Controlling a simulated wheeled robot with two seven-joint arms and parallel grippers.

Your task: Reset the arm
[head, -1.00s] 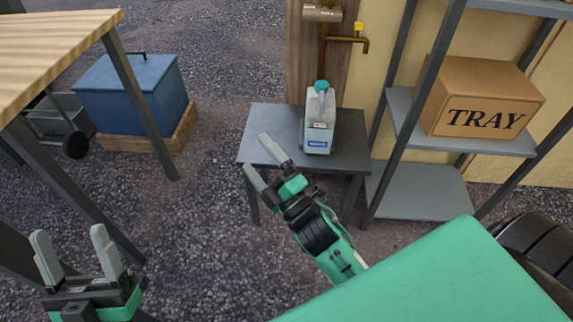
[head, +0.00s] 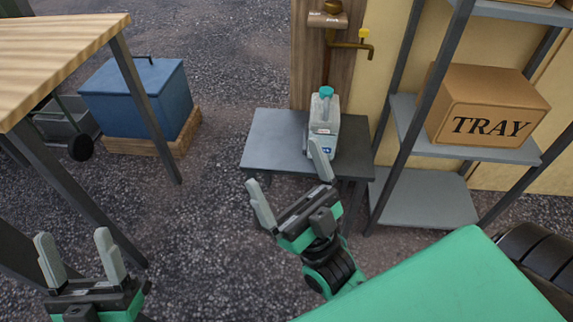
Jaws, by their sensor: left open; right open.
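My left gripper (head: 77,260) is at the lower left, fingers pointing up and spread open, with nothing between them. My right gripper (head: 290,187) is right of centre, in front of the small grey table (head: 268,138). Its fingers are spread wide and empty. In the picture its right finger overlaps the lower part of a grey jug (head: 325,120) with a teal cap, which stands upright on that table. I cannot tell whether the finger touches the jug.
A wooden-topped table (head: 60,55) is at the upper left. A blue box (head: 135,95) sits on a wooden pallet behind it. At the right a metal shelf (head: 425,205) holds a cardboard box marked TRAY (head: 487,112). A brass tap (head: 350,46) is on the wall. Open gravel lies between the tables.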

